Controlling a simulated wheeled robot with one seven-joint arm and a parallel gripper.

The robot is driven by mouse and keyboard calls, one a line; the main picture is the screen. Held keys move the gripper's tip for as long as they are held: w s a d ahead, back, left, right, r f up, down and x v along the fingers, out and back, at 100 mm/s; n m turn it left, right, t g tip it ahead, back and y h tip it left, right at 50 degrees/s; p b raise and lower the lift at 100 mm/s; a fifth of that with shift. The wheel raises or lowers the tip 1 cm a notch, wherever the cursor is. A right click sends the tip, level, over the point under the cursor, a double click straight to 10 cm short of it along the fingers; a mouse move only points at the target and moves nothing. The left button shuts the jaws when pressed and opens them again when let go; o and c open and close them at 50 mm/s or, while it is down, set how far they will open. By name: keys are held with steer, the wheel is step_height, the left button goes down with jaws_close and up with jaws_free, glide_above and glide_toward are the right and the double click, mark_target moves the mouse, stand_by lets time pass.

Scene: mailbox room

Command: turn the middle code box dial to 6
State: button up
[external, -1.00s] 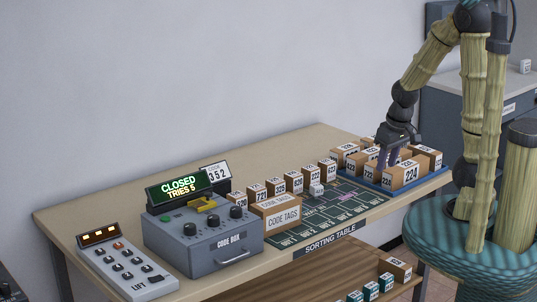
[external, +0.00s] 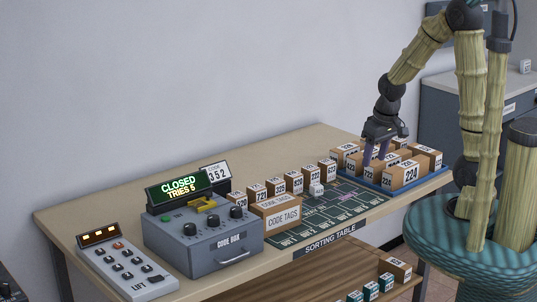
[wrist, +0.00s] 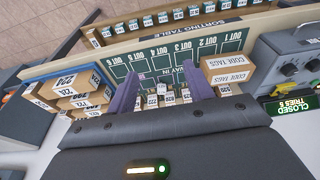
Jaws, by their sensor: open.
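The grey code box (external: 203,245) stands on the sorting table, left of centre. It has three dark dials on top, and the middle dial (external: 213,220) sits between the other two. I cannot read where it points. The box's green display (external: 179,186) reads "CLOSED" and "TRIES 5". My gripper (external: 378,158) hangs open and empty above the left edge of the blue parcel tray, well to the right of the code box. In the wrist view its two purple fingers (wrist: 163,98) are spread wide. The code box (wrist: 295,58) shows there at the right edge.
A card reading "352" (external: 215,174) stands behind the code box. Parcels fill the blue tray (external: 412,189). A lift panel (external: 125,262) stands left.

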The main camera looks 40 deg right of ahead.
steer(key=w+a+r+p, duration=0.1)
steer(key=w+a+r, duration=0.2)
steer(key=w+a, duration=0.5)
step_height(320, 180, up, 4)
steer(key=f+g+p, duration=0.1)
steer(key=g+p, duration=0.2)
steer(key=p, duration=0.1)
glide_above(213, 217)
steer(key=shift+r, duration=0.3)
steer(key=shift+d+f, duration=0.1)
step_height(213, 217, down, 17)
steer(key=p, duration=0.4)
steer(key=shift+f, duration=0.1)
